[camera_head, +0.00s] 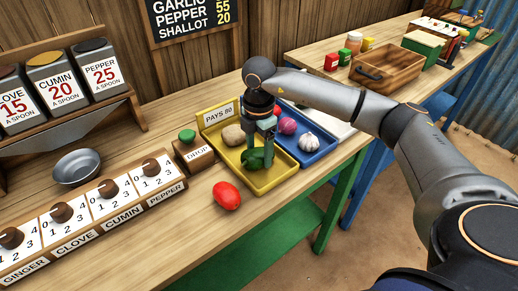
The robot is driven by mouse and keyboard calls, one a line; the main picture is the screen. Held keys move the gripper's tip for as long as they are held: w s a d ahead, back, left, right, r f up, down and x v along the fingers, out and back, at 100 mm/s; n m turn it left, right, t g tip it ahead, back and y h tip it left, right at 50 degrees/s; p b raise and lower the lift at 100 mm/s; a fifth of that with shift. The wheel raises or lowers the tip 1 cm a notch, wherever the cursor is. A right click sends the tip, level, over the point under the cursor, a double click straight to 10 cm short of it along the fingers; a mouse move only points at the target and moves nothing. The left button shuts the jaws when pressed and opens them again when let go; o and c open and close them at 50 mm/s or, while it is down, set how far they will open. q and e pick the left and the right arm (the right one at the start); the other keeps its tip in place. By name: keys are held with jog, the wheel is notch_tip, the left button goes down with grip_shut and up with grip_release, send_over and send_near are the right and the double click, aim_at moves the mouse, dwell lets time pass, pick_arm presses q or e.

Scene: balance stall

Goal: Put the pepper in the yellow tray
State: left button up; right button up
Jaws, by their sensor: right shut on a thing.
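A green pepper (257,161) is between the fingers of my right gripper (259,154), over the front part of the yellow tray (249,183). The gripper points down and is shut on the pepper. I cannot tell whether the pepper touches the tray floor. My left gripper is not in view.
A blue tray (318,158) with a garlic bulb (309,143) and a purple-red shallot or onion (287,125) adjoins on the right. A red tomato (227,195) lies on the counter in front left. A "DROP" button block (194,153), metal bowl (77,167) and spice dials stand left.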

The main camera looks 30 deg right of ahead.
aim_at(260, 151)
jog(key=shift+f, duration=0.2)
jog(key=o, duration=1.3)
jog(key=shift+r, duration=0.1)
jog(key=shift+r, duration=0.25)
notch_tip(260, 151, up, 12)
jog(key=shift+f, duration=0.1)
jog(key=shift+s+f, duration=0.1)
